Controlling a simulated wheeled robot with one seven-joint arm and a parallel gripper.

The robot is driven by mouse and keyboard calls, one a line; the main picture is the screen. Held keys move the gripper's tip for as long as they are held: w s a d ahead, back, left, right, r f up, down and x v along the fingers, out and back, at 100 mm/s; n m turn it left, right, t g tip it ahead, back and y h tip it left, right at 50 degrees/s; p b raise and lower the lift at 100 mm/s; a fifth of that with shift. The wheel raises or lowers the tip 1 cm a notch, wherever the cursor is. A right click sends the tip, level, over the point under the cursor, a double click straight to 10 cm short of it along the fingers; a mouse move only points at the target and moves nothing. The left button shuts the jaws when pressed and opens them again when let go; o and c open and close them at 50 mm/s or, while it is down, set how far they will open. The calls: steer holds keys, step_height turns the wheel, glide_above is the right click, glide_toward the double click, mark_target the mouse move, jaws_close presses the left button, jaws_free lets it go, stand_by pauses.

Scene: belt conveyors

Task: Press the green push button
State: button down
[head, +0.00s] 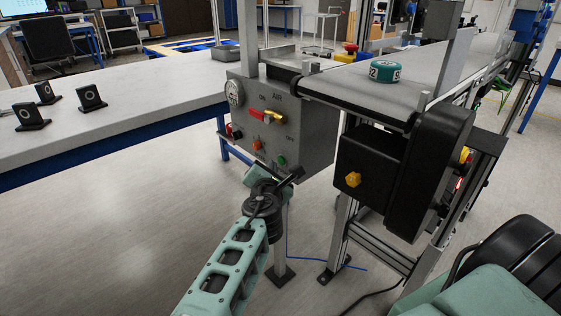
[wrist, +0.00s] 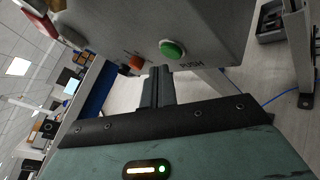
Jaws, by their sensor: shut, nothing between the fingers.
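The green push button (head: 281,160) is low on the front of a grey control box (head: 310,125). In the wrist view the green button (wrist: 172,49) shows as a round green cap with the word PUSH beside it. My gripper (head: 293,174) is just below and in front of the button in the head view. In the wrist view my gripper (wrist: 158,72) is shut and empty, its fingertips a little below and left of the button. A gap seems to show between the fingertips and the cap; contact cannot be told for sure.
An orange-red button (head: 257,145) sits left of the green one, and a red and yellow valve (head: 268,116) above. A belt conveyor (head: 360,90) carrying a teal puck (head: 385,71) stands to the right. A long table (head: 120,92) stands to the left.

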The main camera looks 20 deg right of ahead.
stand_by(0.3)
steer(key=shift+w+d, duration=0.15)
steer(key=shift+d, duration=0.25)
